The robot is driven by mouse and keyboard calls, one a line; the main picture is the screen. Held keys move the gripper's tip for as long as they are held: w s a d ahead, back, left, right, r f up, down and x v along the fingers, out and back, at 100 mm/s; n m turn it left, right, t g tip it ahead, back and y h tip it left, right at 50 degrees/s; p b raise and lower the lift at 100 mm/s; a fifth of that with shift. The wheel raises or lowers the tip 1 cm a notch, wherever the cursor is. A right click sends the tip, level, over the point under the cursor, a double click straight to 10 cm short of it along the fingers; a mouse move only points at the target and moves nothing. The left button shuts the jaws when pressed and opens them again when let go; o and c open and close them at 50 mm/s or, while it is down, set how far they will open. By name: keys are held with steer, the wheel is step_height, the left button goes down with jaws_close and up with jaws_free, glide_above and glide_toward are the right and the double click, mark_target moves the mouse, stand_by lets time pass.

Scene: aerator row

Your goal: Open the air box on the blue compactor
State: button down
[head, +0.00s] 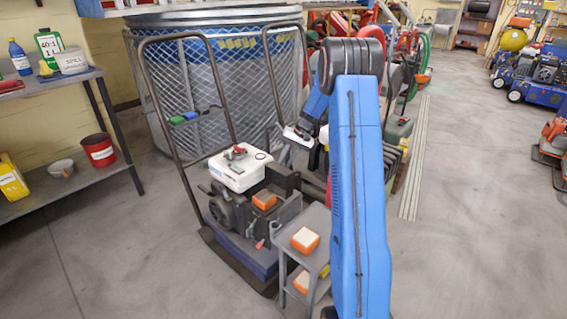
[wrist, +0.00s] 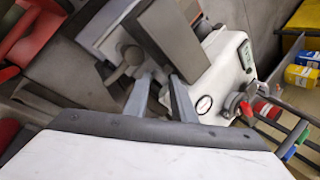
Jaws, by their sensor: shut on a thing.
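The blue compactor (head: 240,248) stands on the floor left of my arm. It has a blue base plate, a white tank (head: 240,170) with a red cap, and a dark engine. A dark box-shaped part (head: 283,180) sits right of the tank; I take it for the air box, but cannot tell if its lid is open. My gripper (head: 288,154) reaches down over this part. In the wrist view, my gripper's two grey fingers (wrist: 158,80) close on a small grey knob-like piece (wrist: 126,66) beside a dark panel (wrist: 170,40); the exact contact is partly hidden.
A small grey cart (head: 300,216) with orange-and-white blocks (head: 305,240) stands close in front, right of the compactor. The compactor's tall handle frame (head: 185,180) rises at left. A shelf (head: 75,190) stands farther left. Floor at right (head: 460,220) is clear.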

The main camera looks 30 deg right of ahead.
steer(key=shift+s+a+f, duration=0.1)
steer(key=shift+s+f, duration=0.2)
steer(key=shift+f, duration=0.15)
steer(key=c, duration=1.5)
jaws_free()
steer(key=shift+o, duration=0.2)
steer(key=shift+r, duration=0.15)
step_height(320, 180, up, 10)
